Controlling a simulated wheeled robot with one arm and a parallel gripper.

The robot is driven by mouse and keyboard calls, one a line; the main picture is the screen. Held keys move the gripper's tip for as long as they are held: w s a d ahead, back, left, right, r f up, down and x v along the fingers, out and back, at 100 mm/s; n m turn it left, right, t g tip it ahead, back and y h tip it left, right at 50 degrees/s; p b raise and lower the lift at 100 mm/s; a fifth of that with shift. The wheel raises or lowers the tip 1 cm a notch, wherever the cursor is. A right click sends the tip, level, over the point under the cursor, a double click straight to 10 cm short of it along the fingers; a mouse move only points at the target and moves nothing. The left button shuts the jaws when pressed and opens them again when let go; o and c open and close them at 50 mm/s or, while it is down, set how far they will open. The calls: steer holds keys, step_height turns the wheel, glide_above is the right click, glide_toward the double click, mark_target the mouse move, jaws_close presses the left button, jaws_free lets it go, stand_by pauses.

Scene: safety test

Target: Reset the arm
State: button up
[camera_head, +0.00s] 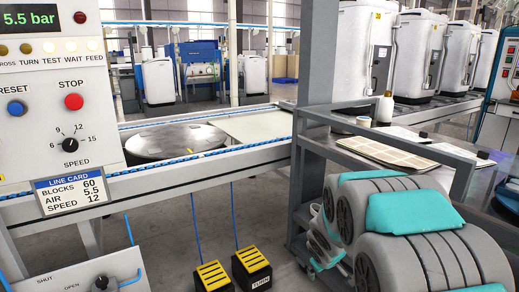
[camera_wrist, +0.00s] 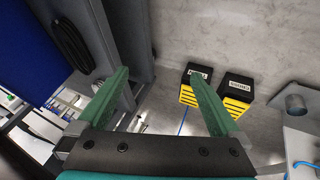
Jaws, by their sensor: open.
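My gripper (camera_wrist: 160,77) shows in the wrist view with its two green fingers wide apart and nothing between them. It points toward the floor area with the pedals and touches nothing that I can see. The head view shows my folded grey and teal arm at the lower right, but not the fingers. A control panel (camera_head: 110,140) at the left carries a blue RESET button (camera_head: 15,108), a red STOP button (camera_head: 74,101) and a SPEED knob (camera_head: 70,145) marked 6 to 15. Its display (camera_head: 28,18) reads 5.5 bar.
A line card (camera_head: 70,192) hangs below the panel. Two black and yellow pedals (camera_head: 212,276) (camera_head: 252,266) stand on the floor. A SHUT/OPEN knob (camera_head: 101,283) is at lower left. A round plate (camera_head: 176,142) sits in the conveyor frame. A bench (camera_head: 486,180) with a railing is at right.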

steer(key=s+d+r+m+g+p, duration=0.1)
steer(key=s+r+m+g, duration=0.1)
steer(key=s+r, duration=0.5)
steer(key=s+d+r+m+g+p, duration=0.1)
steer(key=s+r+m+g, duration=0.1)
steer(key=s, duration=1)
steer(key=s+a+r+g+p, duration=0.1)
steer(key=s+a+r, duration=0.1)
steer(key=s, duration=0.8)
steer(key=s+a+r+m+g+y+p, duration=0.1)
steer(key=s+a+r+g, duration=0.1)
steer(key=s, duration=0.8)
steer(key=shift+s+a+r+m+g+y, duration=0.25)
steer(key=shift+a+r+m+g+y, duration=0.05)
steer(key=shift+a+r, duration=0.55)
